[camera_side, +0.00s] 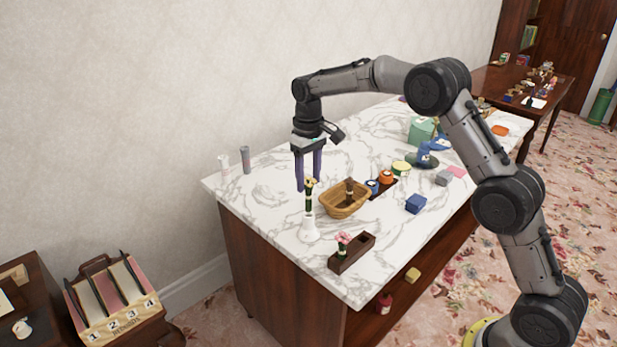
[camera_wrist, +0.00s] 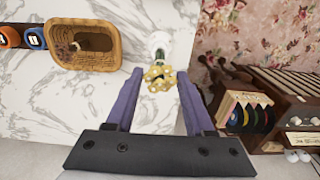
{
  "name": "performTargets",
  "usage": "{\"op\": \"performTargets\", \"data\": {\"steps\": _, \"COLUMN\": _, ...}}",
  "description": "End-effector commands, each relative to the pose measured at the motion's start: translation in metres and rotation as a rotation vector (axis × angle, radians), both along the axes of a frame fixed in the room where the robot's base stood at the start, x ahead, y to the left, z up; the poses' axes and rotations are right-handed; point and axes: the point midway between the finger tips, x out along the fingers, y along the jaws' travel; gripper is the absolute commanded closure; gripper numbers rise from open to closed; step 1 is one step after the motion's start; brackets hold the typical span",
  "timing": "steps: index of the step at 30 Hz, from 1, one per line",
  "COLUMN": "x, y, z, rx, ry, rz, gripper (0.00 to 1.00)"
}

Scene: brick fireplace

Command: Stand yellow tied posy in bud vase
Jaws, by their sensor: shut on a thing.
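The yellow tied posy (camera_side: 309,184) has a yellow head and a dark green stem and hangs upright. My gripper (camera_side: 310,187) points down, its purple fingers closed on the posy near its head. The wrist view shows the yellow head (camera_wrist: 158,76) between the fingertips (camera_wrist: 160,78). The white bud vase (camera_side: 309,232) stands upright on the marble table, directly below the posy in the side view. The stem's lower end meets the vase's mouth in that view; I cannot tell whether it is inside. The wrist view shows the vase (camera_wrist: 159,42) partly behind the flower head.
A wicker basket (camera_side: 333,209) holding a dark item stands right of the vase. A wooden holder (camera_side: 343,262) with a pink posy (camera_side: 343,239) stands near the front edge. Two small bottles (camera_side: 246,160) stand at the back left. A blue box (camera_side: 415,204) lies farther right.

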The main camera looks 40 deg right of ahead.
Motion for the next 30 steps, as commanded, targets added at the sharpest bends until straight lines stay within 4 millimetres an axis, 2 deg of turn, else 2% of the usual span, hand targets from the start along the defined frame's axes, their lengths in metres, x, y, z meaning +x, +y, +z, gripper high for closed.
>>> {"op": "performTargets", "data": {"steps": 21, "x": 0.0000, "y": 0.0000, "z": -0.0002, "rx": 0.000, "ry": 0.000, "rz": 0.000, "gripper": 0.87}}
{"op": "performTargets", "data": {"steps": 30, "x": -0.0002, "y": 0.0000, "z": -0.0065, "rx": 0.000, "ry": 0.001, "rz": 0.000, "gripper": 0.87}}
